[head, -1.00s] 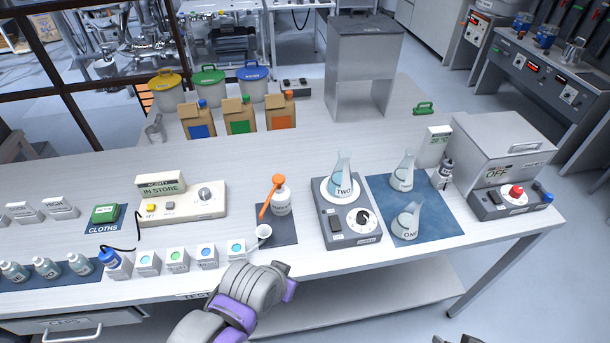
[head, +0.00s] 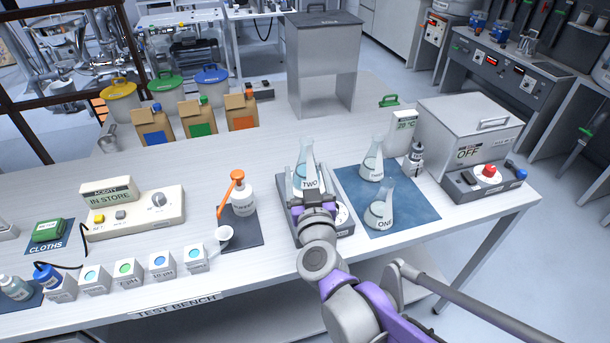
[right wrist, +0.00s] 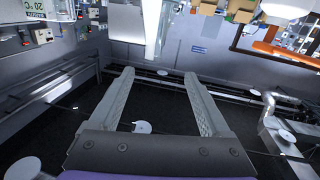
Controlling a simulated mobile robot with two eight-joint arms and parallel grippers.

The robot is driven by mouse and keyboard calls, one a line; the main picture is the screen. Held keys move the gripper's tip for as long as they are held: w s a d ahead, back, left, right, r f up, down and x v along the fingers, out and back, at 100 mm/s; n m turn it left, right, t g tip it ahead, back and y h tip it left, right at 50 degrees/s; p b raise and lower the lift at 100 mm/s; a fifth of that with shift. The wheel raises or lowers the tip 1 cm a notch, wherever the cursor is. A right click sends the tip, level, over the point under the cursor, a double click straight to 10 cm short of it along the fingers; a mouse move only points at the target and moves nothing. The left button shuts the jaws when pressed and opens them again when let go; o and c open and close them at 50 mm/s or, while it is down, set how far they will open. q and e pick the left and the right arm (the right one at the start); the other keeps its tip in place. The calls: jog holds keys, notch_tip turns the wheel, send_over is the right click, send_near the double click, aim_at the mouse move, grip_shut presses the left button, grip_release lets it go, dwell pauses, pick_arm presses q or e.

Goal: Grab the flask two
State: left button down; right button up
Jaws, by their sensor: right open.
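Flask TWO (head: 307,166), a clear conical flask with pale blue liquid, stands upright, apparently on the hotplate (head: 342,229) near the bench's front. My right gripper (head: 313,192) is at the flask's lower front and hides its base and much of the hotplate. In the right wrist view its two fingers (right wrist: 157,88) are spread, with nothing clearly held between them. I cannot tell whether they touch the flask. My left gripper is not in view.
A white bottle (head: 243,201) with an orange top is to the left. A grey hopper (head: 325,65) stands behind. Bare bench lies behind the white bottle.

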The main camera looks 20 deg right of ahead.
aim_at(308, 147)
jog(key=shift+h, duration=0.3)
jog(key=w, duration=0.2)
jog(key=w+d, duration=0.1)
jog(key=w, duration=0.1)
jog(key=shift+w+d, duration=0.2)
jog(key=shift+w, duration=0.15)
jog(key=shift+w+d+r+p, duration=0.1)
jog(key=shift+w+d+p, duration=0.15)
jog(key=shift+w, duration=0.75)
jog(key=shift+w+d+r+p, duration=0.1)
jog(key=shift+w+d, duration=0.1)
jog(key=shift+w, duration=0.8)
jog(key=shift+w+d+r+p, duration=0.1)
jog(key=shift+w+d+p, duration=0.15)
jog(key=shift+w, duration=0.75)
jog(key=shift+s, duration=0.1)
jog(key=shift+c, duration=0.3)
grip_shut()
